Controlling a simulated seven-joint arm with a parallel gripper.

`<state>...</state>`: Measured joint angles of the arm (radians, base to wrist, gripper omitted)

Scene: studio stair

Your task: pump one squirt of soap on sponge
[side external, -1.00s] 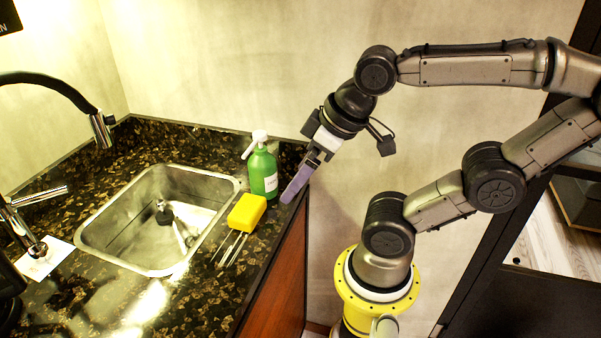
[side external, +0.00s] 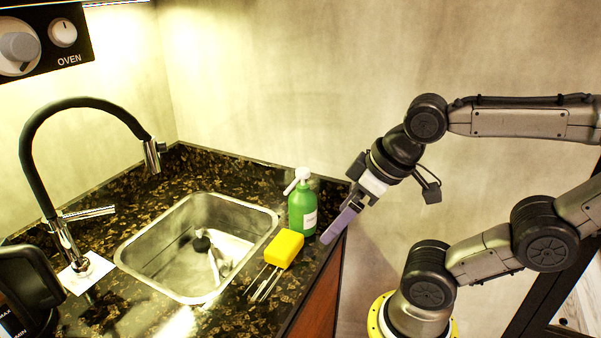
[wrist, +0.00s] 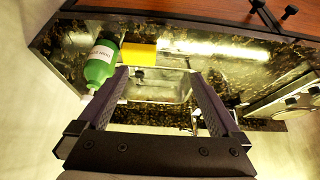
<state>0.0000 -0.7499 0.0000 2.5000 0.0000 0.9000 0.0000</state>
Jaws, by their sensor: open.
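The green soap bottle (side external: 302,212) with a white pump head (side external: 299,178) stands upright on the dark counter, right of the sink. The yellow sponge (side external: 284,248) lies in front of it, close to the counter's right edge. My gripper (side external: 330,238) hangs just right of the bottle, tilted down, near the counter edge. In the wrist view my gripper (wrist: 168,85) is open with nothing between its fingers. There the bottle (wrist: 100,65) lies left of the left finger, and the sponge (wrist: 140,54) shows beyond that finger's tip.
The metal sink (side external: 190,285) holds a dark-headed utensil (side external: 207,250). A fork-like utensil (side external: 262,283) lies by the sponge. A black faucet (side external: 45,160) arches over the left side. The back wall stands close behind the bottle.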

